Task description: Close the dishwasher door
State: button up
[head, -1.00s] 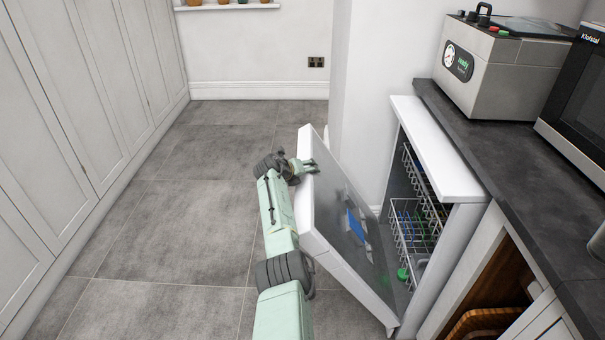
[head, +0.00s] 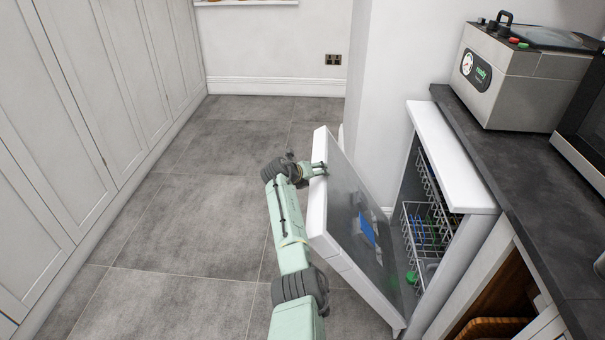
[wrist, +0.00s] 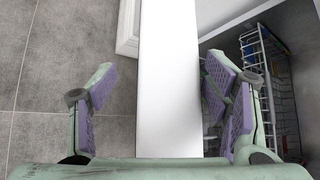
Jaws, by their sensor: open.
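The dishwasher door (head: 350,226) stands partly open, tilted away from the white dishwasher (head: 449,163). Its grey inner face shows a blue patch. My gripper (head: 318,169) is at the door's upper edge, toward its far corner. In the wrist view my gripper (wrist: 165,98) is open, with one finger on each side of the white door edge (wrist: 168,80). A gap shows between the left finger and the door; the right finger is close to the inner side, and contact cannot be told. Wire racks (head: 425,220) are inside the dishwasher.
A dark countertop (head: 520,180) runs along the right, bearing a grey appliance (head: 510,85) and a microwave (head: 585,125). An open wooden-lined compartment (head: 500,300) is beside the dishwasher. White cupboards (head: 95,120) line the left. The grey floor (head: 180,225) between is clear.

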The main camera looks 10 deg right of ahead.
jog(key=v, duration=0.8)
dwell(0.5)
dwell(0.4)
